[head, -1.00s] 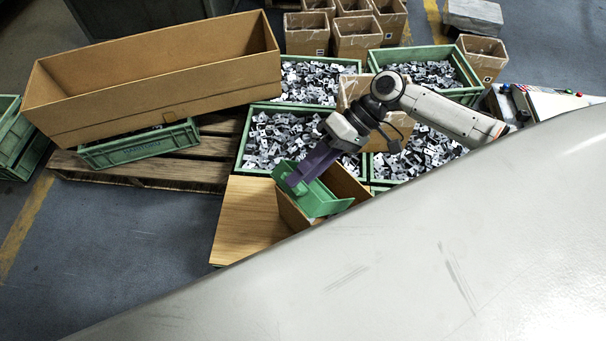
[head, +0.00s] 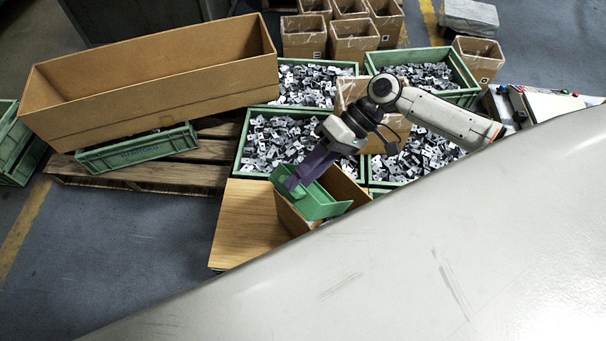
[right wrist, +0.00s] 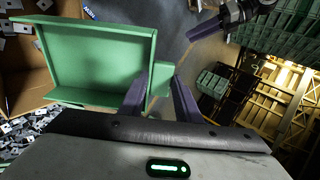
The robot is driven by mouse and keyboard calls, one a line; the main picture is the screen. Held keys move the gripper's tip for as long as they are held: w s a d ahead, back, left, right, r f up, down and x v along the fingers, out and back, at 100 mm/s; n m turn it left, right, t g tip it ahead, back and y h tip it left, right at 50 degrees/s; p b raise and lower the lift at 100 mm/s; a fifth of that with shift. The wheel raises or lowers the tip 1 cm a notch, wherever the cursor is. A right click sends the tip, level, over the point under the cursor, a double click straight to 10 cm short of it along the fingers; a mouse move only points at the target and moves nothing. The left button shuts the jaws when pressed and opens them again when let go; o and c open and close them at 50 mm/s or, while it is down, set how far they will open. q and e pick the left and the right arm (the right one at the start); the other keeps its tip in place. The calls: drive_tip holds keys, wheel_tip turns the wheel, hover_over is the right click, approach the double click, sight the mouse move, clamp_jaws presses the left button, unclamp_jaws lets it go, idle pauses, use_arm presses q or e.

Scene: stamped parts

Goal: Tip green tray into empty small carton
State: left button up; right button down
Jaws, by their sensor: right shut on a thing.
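My right gripper (head: 294,182) is shut on the green tray (head: 318,203) by its end. It holds the tray tilted above the small carton (head: 350,188), which stands at the edge of my pale body. In the right wrist view the tray (right wrist: 100,52) shows a bare green inside with no parts. The carton's brown wall (right wrist: 32,75) is left of it. The carton's floor is mostly hidden, so I cannot tell what lies in it. A purple finger of my left gripper (right wrist: 205,28) shows at the top of the right wrist view; its opening is unclear.
Green bins of grey stamped parts (head: 285,135) stand around the carton. A wooden board (head: 245,225) lies to its left. A long open cardboard box (head: 160,85) and a green crate (head: 140,150) sit on the pallet. Several small cartons (head: 355,42) stand behind.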

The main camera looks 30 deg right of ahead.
drive_tip(key=shift+a+r, duration=0.1)
drive_tip(key=shift+a, duration=0.05)
drive_tip(key=a+p, duration=0.1)
drive_tip(key=a+f+h+p, duration=0.1)
drive_tip(key=p, duration=0.1)
drive_tip(key=shift+s+a+f+h, duration=0.2)
drive_tip(key=shift+s+a+h, duration=0.1)
drive_tip(key=shift+s, duration=0.1)
drive_tip(key=s+a+f+t+h, duration=0.1)
drive_tip(key=a+f+h, duration=0.2)
drive_tip(key=a+f, duration=0.1)
drive_tip(key=shift+s+a+f+h, duration=0.2)
drive_tip(key=shift+a+f+h, duration=0.2)
drive_tip(key=shift+a, duration=0.25)
